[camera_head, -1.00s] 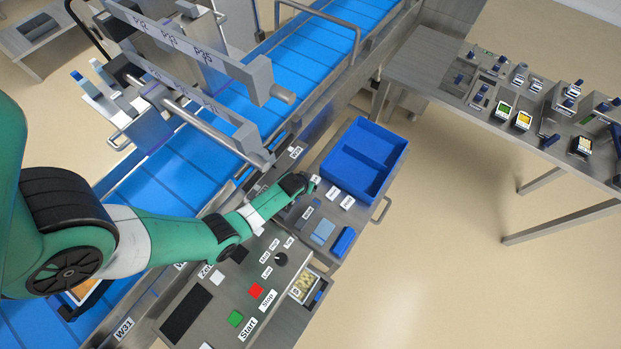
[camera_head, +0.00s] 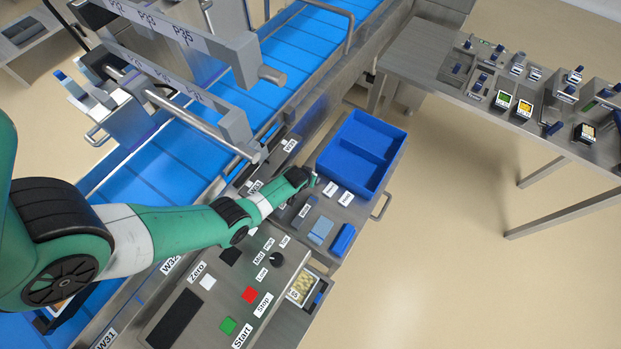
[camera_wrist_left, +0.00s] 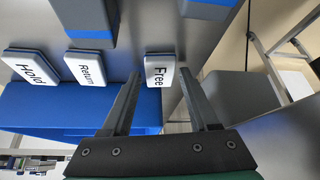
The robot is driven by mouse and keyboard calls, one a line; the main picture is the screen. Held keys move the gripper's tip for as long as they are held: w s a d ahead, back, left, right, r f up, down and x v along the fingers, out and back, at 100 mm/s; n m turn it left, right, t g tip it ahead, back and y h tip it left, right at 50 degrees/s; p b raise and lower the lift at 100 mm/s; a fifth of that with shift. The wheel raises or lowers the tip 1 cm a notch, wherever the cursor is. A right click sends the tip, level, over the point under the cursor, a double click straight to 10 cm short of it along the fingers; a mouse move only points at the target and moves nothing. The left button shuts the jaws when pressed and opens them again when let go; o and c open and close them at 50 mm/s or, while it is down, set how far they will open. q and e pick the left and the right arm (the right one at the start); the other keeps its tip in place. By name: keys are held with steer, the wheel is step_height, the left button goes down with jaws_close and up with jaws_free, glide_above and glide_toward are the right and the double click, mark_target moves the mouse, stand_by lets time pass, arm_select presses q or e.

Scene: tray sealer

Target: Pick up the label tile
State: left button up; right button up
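Three white, dark-edged label tiles lie in a row in the left wrist view, reading "Free" (camera_wrist_left: 160,70), "Return" (camera_wrist_left: 86,68) and "Hold" (camera_wrist_left: 32,67). The pictures do not show which one the task means. My left gripper (camera_wrist_left: 160,76) is open, its fingertips on either side of the "Free" tile; I cannot tell whether they touch it. In the head view my left gripper (camera_head: 312,180) is over the shelf beside the blue bin, and two tiles (camera_head: 330,188) (camera_head: 346,198) show to its right. My right gripper is not in view.
The two-part blue bin (camera_head: 398,140) stands just behind the tiles. Blue blocks (camera_head: 343,240) lie in front of them. A control panel with a red button (camera_head: 249,294) and a green button (camera_head: 228,325) is nearer. A side table (camera_head: 425,75) holds several small items.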

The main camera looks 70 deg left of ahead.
arm_select(q)
jaws_close()
steer(key=shift+r, duration=0.1)
